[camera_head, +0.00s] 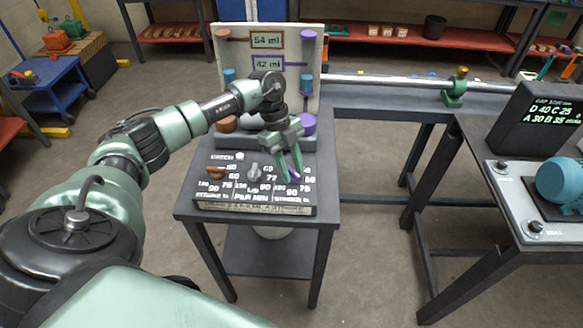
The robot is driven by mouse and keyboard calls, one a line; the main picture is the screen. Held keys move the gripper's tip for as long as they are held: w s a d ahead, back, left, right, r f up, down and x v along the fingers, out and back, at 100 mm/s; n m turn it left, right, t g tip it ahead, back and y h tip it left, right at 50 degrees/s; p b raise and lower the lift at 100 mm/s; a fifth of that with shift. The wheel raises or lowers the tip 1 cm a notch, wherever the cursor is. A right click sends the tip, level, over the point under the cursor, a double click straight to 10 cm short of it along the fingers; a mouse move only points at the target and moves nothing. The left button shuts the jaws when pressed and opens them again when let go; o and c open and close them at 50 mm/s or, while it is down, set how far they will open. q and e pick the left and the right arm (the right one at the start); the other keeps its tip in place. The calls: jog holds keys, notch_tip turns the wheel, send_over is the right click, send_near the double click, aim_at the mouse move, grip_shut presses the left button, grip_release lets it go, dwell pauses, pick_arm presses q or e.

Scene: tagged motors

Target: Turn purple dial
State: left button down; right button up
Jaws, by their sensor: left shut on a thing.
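The purple dial (294,177) is small and sits on the right of the sloped black control panel (254,208), under my left gripper. My left gripper (290,176) points down with its green fingers around the dial, shut on it, and hides most of it. A grey dial (255,171) and an orange-brown dial (215,172) sit to its left on the same panel. Behind the panel a white board carries a "54 ml" sign (267,40) and a purple-framed "42 ml" sign (268,64). My right gripper is not in view.
The panel stands on a dark table (187,207). A metal rod (390,82) runs right from the board to a green clamp (455,88). At right, another table holds a black display (545,115) and a blue motor (562,180). Floor between the tables is clear.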

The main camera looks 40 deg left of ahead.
pick_arm(q)
jog(key=c, duration=1)
grip_release()
jog(key=shift+r, duration=0.1)
jog(key=shift+w+a+r, duration=0.1)
jog(key=shift+a+r, duration=0.1)
jog(key=shift+r, duration=0.15)
jog(key=b+v, duration=0.2)
jog(key=v, duration=0.5)
